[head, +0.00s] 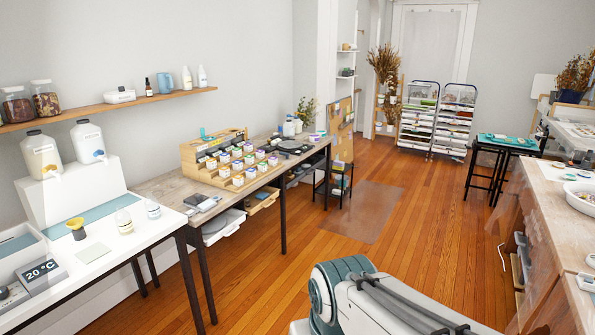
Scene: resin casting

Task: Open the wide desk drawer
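A long wooden-topped desk (160,184) with dark legs stands along the left wall. Under its front edge a white drawer or tray (224,229) juts out, with grey material in it. To its right, a light wooden drawer-like tray (264,205) also shows under the top and seems partly out. I cannot tell which of these is the wide desk drawer. My gripper is not in view; only a white and teal part of my arm shows at the bottom centre, apart from the desk.
A white table (97,262) with a scale and jars stands at the near left. A wooden workbench (541,205) lines the right side. Wheeled racks (418,112) and a dark-legged table (507,143) stand farther back. The wooden floor (420,235) between is mostly clear.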

